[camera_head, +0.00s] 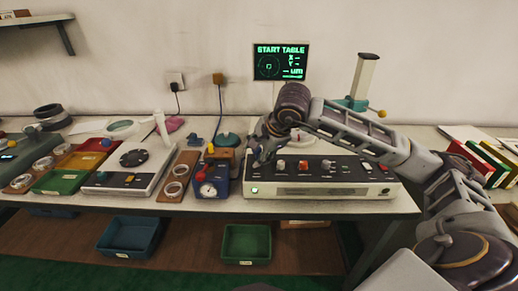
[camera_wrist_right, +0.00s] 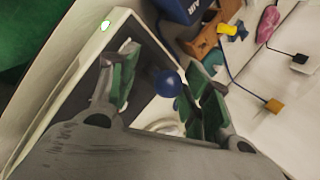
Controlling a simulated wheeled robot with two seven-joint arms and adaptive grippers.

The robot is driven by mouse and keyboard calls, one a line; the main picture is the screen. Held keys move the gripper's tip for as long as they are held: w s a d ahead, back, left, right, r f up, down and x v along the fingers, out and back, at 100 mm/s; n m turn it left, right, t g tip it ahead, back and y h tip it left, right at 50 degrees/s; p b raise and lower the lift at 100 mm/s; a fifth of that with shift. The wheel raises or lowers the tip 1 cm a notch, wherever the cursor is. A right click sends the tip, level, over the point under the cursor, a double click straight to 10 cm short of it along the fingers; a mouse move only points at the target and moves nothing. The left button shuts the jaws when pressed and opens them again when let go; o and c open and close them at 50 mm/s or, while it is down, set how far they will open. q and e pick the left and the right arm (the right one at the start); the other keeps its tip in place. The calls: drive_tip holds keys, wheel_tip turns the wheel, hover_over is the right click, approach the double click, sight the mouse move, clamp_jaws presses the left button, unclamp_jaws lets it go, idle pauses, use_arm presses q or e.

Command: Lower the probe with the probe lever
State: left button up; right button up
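My right gripper (camera_head: 262,155) is over the left part of a light console (camera_head: 325,192) with a dark top. In the right wrist view it is open (camera_wrist_right: 160,90), its two green-padded fingers apart. A dark blue ball knob (camera_wrist_right: 168,83) shows between the fingers; I cannot tell its distance from them, nor whether it is the probe lever's. In the head view this knob is hidden by the gripper. A tall white column (camera_head: 364,78) with a green part and a yellow knob (camera_head: 382,114) stands behind the console. The probe tip cannot be made out. My left gripper is not in view.
A screen (camera_head: 280,62) reading START TABLE stands behind the console. Red and white knobs (camera_head: 303,165) are on its top. Bins (camera_head: 247,243) are below the table.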

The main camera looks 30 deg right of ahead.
drive_tip(key=shift+w+r, duration=0.15)
drive_tip(key=shift+r, duration=0.05)
drive_tip(key=shift+s+d+r, duration=0.2)
drive_tip(key=shift+s+r, duration=0.1)
drive_tip(key=shift+r, duration=0.3)
drive_tip(key=a+v, duration=0.1)
drive_tip(key=v, duration=0.9)
drive_tip(key=shift+s+d+r, duration=0.25)
drive_tip(key=shift+d, duration=0.1)
